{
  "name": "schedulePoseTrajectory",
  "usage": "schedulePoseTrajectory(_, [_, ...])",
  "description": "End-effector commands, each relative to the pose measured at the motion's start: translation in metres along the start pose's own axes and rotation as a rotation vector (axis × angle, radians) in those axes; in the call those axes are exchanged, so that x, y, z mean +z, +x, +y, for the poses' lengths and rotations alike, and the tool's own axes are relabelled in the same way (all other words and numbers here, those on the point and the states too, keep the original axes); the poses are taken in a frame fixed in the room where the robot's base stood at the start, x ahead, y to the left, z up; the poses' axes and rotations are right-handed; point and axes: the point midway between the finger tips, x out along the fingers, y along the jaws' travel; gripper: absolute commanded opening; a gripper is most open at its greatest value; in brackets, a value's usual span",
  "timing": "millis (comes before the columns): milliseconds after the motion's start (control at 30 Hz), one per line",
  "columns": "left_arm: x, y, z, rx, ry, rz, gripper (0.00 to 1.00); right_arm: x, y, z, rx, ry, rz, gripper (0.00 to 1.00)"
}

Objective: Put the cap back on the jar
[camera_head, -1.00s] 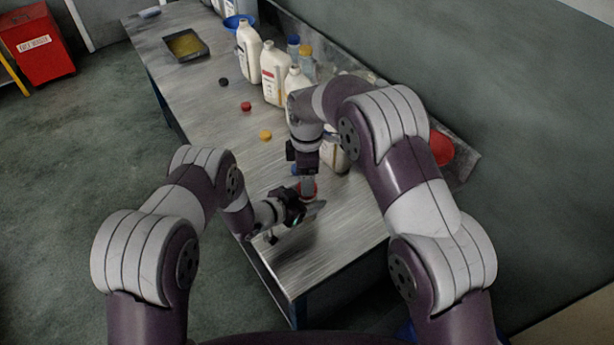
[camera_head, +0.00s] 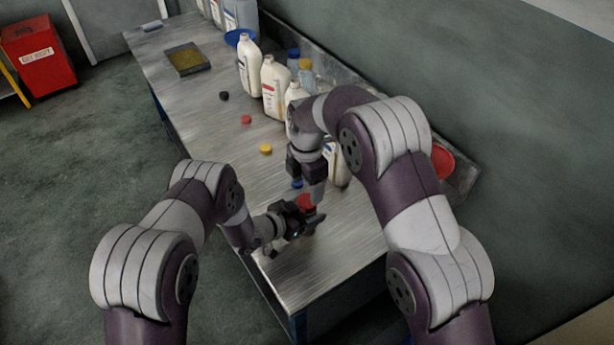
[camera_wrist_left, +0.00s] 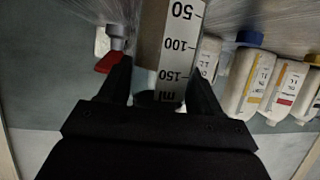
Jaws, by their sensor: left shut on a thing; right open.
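My left gripper (camera_head: 312,222) is low over the near part of the bench. In the left wrist view it (camera_wrist_left: 160,85) is shut on a container with a white 50-100-150 ml scale (camera_wrist_left: 180,40). A red part (camera_head: 305,203) shows just above this gripper; I cannot tell what it belongs to. My right gripper (camera_head: 317,197) points down close above the left one, open. Loose caps lie on the bench: yellow (camera_head: 265,149), red (camera_head: 246,120) and black (camera_head: 224,96). White jars (camera_head: 274,84) stand behind them. Arms and grippers hide the container in the head view.
A red round object (camera_head: 442,160) is at the right. The bench's front corner (camera_head: 295,295) is bare.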

Motion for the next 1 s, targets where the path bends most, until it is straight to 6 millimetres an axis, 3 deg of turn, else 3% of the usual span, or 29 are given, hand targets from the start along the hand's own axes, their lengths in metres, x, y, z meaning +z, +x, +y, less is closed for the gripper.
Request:
schedulePoseTrajectory(300, [-0.001, 0.0, 0.0, 0.0, 0.0, 0.001, 0.0, 0.0, 0.048, 0.0, -0.001, 0.001, 0.0, 0.73])
schedulePoseTrajectory(700, [0.0, 0.0, 0.0, 0.0, 0.0, 0.001, 0.0, 0.0, 0.057, 0.0, 0.001, 0.001, 0.0, 0.73])
schedulePoseTrajectory(733, [0.0, 0.0, 0.0, 0.0, 0.0, 0.001, 0.0, 0.0, 0.057, 0.0, 0.001, 0.001, 0.0, 0.7])
schedulePoseTrajectory(900, [0.0, 0.0, 0.0, 0.0, 0.0, 0.001, 0.0, 0.0, 0.057, 0.0, 0.0, 0.001, 0.0, 0.16])
schedulePoseTrajectory(1000, [0.0, 0.0, 0.0, 0.0, 0.0, 0.001, 0.0, 0.0, 0.057, 0.0, 0.0, 0.001, 0.0, 0.15])
